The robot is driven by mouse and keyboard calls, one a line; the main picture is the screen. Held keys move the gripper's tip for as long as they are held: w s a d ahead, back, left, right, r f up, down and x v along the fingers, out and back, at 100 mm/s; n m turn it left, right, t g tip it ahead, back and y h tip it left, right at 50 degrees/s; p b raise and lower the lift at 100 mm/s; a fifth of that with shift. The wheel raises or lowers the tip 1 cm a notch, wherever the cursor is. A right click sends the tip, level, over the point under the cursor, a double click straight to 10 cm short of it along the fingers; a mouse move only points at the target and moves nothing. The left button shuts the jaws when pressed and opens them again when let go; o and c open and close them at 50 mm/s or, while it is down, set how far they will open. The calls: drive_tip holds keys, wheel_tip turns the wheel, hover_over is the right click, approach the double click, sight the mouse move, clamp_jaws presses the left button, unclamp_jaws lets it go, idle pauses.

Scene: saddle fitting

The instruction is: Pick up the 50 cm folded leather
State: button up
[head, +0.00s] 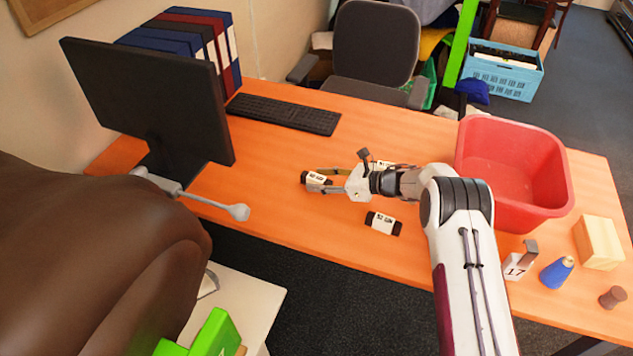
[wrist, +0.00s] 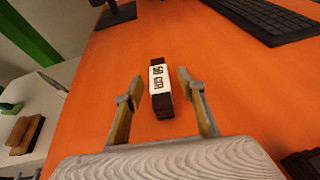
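The 50 cm folded leather (wrist: 160,88) is a dark brown strip with a white label, lying on the orange desk. In the wrist view it lies between and just ahead of my gripper's fingers (wrist: 160,84), with bare desk showing on both sides. My gripper is open and empty. In the head view my gripper (head: 336,178) is low over the desk, beside this leather (head: 316,178). Another folded leather (head: 384,223) lies nearer the front edge, its label seeming to read 52 cm. A further pale label (head: 380,165) shows behind my gripper, mostly hidden.
A red tub (head: 512,170) stands on the right of the desk. Near it are a block marked 17 (head: 519,262), a blue cone (head: 556,272), a wooden block (head: 598,243) and a brown spool (head: 613,297). A monitor (head: 150,95) and keyboard (head: 284,114) stand left. A brown saddle (head: 90,260) fills the left foreground.

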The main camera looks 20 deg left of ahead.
sight(321, 179)
idle(0.4)
clamp_jaws()
drive_tip(key=shift+r, duration=0.2)
drive_tip(key=shift+r, duration=4.8)
